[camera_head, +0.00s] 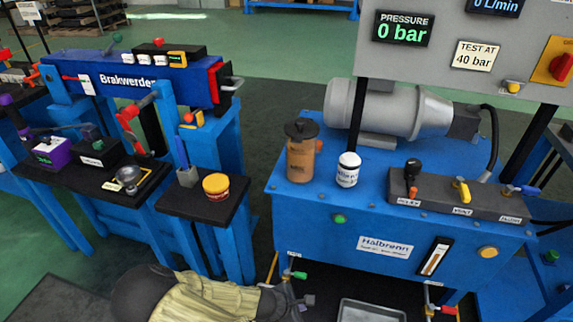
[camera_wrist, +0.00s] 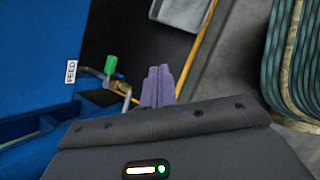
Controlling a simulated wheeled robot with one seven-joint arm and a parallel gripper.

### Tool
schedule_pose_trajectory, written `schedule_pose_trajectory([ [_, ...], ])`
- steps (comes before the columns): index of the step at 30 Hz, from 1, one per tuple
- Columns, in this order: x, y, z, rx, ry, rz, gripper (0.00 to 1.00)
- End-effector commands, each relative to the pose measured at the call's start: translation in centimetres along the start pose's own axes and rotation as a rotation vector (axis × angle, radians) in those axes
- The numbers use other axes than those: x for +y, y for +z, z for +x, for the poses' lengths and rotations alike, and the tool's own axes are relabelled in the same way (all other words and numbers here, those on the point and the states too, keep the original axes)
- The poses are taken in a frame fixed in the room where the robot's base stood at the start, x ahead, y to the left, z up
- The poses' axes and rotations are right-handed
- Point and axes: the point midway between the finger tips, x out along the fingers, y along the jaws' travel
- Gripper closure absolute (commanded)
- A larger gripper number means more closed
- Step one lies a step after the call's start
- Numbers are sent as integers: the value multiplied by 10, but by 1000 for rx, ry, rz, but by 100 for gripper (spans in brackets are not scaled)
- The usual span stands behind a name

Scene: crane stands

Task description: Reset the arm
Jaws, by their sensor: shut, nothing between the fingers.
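My gripper (camera_wrist: 160,86) shows in the wrist view with its two purple fingers pressed together and nothing between them. In the head view my arm lies along the bottom edge, in a pale yellow ribbed sleeve, with its dark end pointing right at the front of the blue power unit (camera_head: 300,222). A green-handled valve (camera_wrist: 111,64) with a small white label is left of the fingers in the wrist view, apart from them. The same green handle (camera_head: 300,275) shows in the head view, just above my arm's end.
A grey metal tray (camera_head: 370,312) lies low, right of my arm's end. A red-handled valve (camera_head: 440,309) is further right. A brown canister (camera_head: 301,160) and white jar (camera_head: 348,170) stand on the unit. A dark shelf (camera_head: 205,208) with a yellow-red tin is left.

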Motion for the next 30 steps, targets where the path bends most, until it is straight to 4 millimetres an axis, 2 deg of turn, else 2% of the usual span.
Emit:
schedule_pose_trajectory([
  [3, 0, 14, -14, 55, -81, 196, 100],
  [11, 6, 49, -48, 154, -231, 588, 100],
  [17, 14, 83, -78, 221, -322, 872, 100],
  [30, 16, 180, -146, 338, -439, 1452, 100],
])
